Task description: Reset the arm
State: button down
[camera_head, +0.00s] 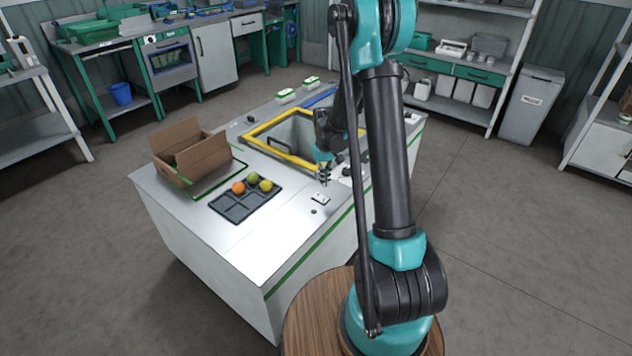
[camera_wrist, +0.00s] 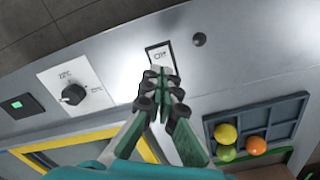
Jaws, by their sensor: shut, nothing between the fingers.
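My gripper (camera_head: 324,178) is shut and empty, low over the white-topped bench (camera_head: 235,248). In the wrist view its fingertips (camera_wrist: 164,82) meet and overlap the edge of a small white switch plate (camera_wrist: 160,53). That plate (camera_head: 320,199) lies just in front of the gripper in the head view. I cannot tell whether the fingertips touch it. My arm reaches over the bench from the right and hides part of it.
A dark divided tray (camera_head: 232,212) holds an orange tomato (camera_head: 238,188), a green one (camera_head: 252,178) and a yellow one (camera_head: 266,185). An open cardboard box (camera_head: 190,152) and a yellow-rimmed basin (camera_head: 268,146) are behind. A dial plate (camera_wrist: 72,93) is near the gripper.

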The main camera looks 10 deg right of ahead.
jog(key=s+d+r+m+t, duration=0.1)
jog(key=s+d+r+t, duration=0.1)
jog(key=s+r, duration=0.85)
jog(key=s+d+m+t, duration=0.2)
jog(key=s, duration=1.4)
jog(key=shift+s+f, duration=0.15)
jog(key=shift+s, duration=0.15)
jog(key=c, duration=2.3)
grip_release()
